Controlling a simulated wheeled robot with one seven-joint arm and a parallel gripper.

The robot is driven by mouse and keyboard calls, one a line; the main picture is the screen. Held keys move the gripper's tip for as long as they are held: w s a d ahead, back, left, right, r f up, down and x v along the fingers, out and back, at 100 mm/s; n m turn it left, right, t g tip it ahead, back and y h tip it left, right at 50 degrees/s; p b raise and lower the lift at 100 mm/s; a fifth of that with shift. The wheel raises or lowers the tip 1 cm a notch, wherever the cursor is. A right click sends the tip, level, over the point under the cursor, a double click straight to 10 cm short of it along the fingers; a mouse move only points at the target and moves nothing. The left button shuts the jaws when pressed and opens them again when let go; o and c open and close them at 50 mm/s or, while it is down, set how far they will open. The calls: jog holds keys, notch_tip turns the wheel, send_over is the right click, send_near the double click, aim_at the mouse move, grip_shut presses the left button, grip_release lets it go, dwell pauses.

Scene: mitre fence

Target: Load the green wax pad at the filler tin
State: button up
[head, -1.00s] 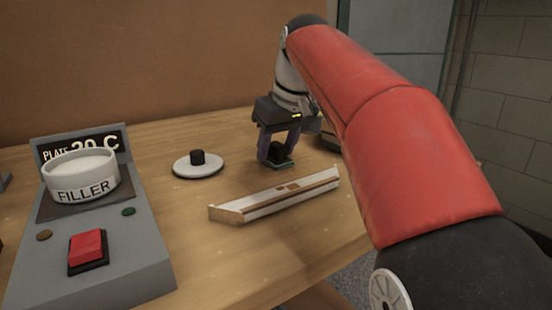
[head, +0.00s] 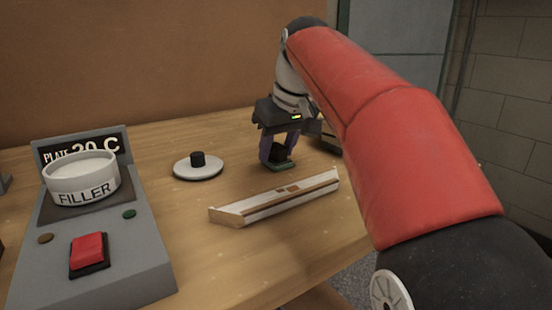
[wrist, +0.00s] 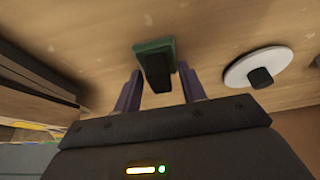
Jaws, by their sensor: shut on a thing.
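The green wax pad (head: 283,167) has a black block-shaped handle (wrist: 157,72) on top. It is at the far right part of the bench, at or just above the surface; I cannot tell if it touches. My gripper (head: 279,158) points down and is shut on the pad's handle, with a purple finger on each side; the wrist view shows it too (wrist: 160,90). The filler tin (head: 82,178) is a round white tin labelled FILLER, full of pale filler. It stands on the dark plate of a grey heater (head: 120,265) at the left, well away from my gripper.
A white disc with a black knob (head: 198,168) lies between tin and gripper. A long white and wood mitre fence (head: 275,198) lies in front of my gripper. The heater has a red button (head: 88,250) and a display reading 20 C. Bare bench (head: 185,215) lies between.

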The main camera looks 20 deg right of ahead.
aim_at(278, 146)
notch_tip(278, 146, up, 2)
jog(key=shift+r+p, duration=0.15)
jog(key=shift+p, duration=0.55)
jog(key=shift+r, duration=2.3)
jog(key=shift+s, duration=0.1)
